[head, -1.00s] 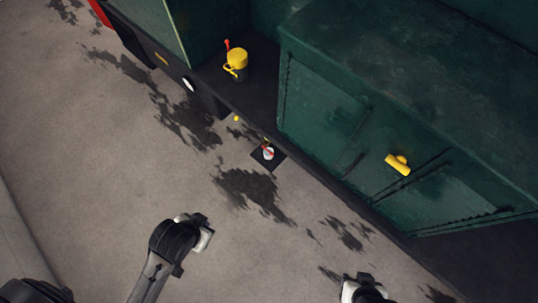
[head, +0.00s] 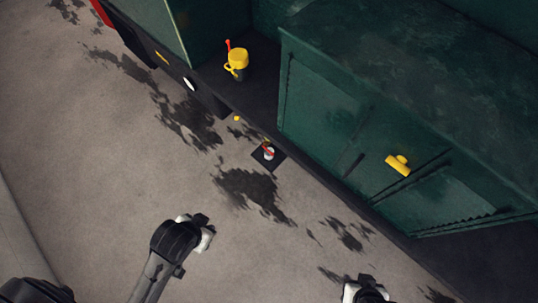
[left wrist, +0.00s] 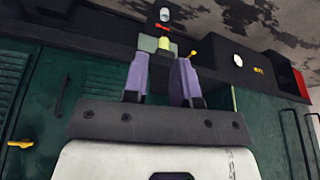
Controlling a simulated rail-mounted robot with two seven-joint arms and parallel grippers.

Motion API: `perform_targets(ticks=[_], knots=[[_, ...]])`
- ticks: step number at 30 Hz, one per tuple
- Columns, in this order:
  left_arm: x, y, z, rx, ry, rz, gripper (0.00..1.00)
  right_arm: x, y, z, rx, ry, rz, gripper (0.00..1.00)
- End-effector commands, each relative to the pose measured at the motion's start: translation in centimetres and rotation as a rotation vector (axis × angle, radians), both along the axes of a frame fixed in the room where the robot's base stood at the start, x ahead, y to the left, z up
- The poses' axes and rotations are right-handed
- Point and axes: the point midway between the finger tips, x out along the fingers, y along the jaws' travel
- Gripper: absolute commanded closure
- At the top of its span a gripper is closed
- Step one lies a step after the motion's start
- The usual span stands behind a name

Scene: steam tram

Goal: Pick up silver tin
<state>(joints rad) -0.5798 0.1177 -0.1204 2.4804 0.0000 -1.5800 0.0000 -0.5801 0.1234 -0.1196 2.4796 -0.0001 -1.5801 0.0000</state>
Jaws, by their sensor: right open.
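The silver tin (head: 268,156) is small and stands beside a red item on a dark square plate (head: 256,155) at the tram's lower edge. In the left wrist view the silver tin (left wrist: 165,14) is at the top, beyond the fingertips, with red and yellow items near it. My left gripper (head: 207,233) is in front of the tram, apart from the tin; its two fingers (left wrist: 160,65) are spread with nothing visibly held. My right gripper (head: 365,288) is at the bottom edge, open, well away from the tin and partly cut off.
The dark green tram body (head: 345,110) rises behind the plate, with a yellow handle (head: 398,165) on its side. A yellow can (head: 237,60) with a red part stands on the dark ledge. The stained grey ground (head: 110,150) in front is mostly clear.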

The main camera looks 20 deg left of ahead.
Motion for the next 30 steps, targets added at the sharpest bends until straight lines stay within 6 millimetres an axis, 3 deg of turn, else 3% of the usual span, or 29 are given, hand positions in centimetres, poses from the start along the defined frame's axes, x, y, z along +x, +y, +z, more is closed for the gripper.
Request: perform_targets(ticks=[2, 21, 30], knots=[[-0.02, 0.11, -0.01, 0.004, 0.0, -0.002, 0.67, 0.0, 0.08, 0.0, 0.002, 0.0, -0.001, 0.57], [-0.03, 0.1, -0.02, 0.003, 0.001, -0.002, 0.05, -0.01, 0.22, 0.01, 0.008, 0.0, -0.004, 0.57], [-0.02, -0.15, -0.01, -0.005, 0.001, 0.004, 0.03, -0.02, -0.04, 0.0, -0.002, 0.0, 0.002, 0.57]])
